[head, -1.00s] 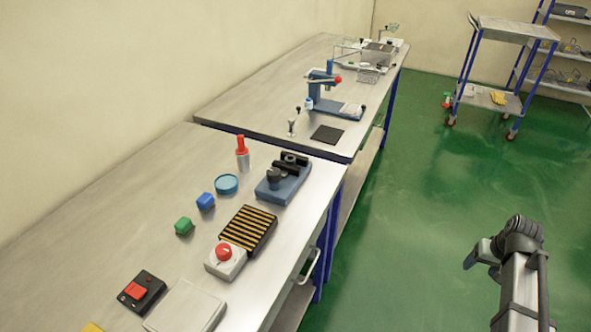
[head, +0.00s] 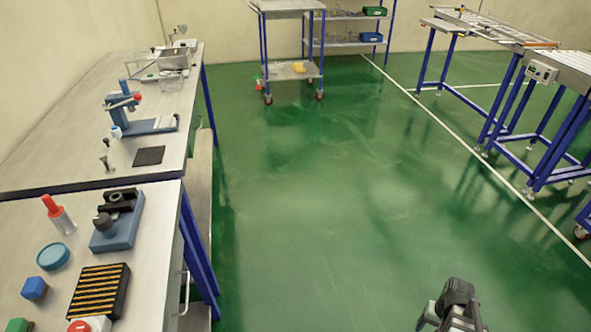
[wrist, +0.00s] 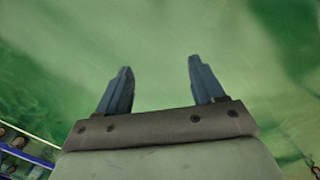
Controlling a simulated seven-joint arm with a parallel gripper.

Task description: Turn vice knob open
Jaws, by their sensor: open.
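The vice (head: 117,220) is a blue block with black jaws and a dark round knob on its near side. It stands on the near workbench (head: 160,245), close to its right edge and far end, at the left of the head view. My gripper (wrist: 160,85) shows in the wrist view with its two blue-grey fingers apart and nothing between them, over green floor. In the head view my arm is at the bottom right, over the floor and well apart from the vice; the fingertips are hard to make out there. The vice is not in the wrist view.
Near the vice are a red-topped bottle (head: 59,215), a teal round dish (head: 53,256), a blue cube (head: 34,288) and a black-and-yellow striped block (head: 100,291). A blue press (head: 140,115) stands on the farther bench. The green floor (head: 330,200) between benches and right-hand tables is clear.

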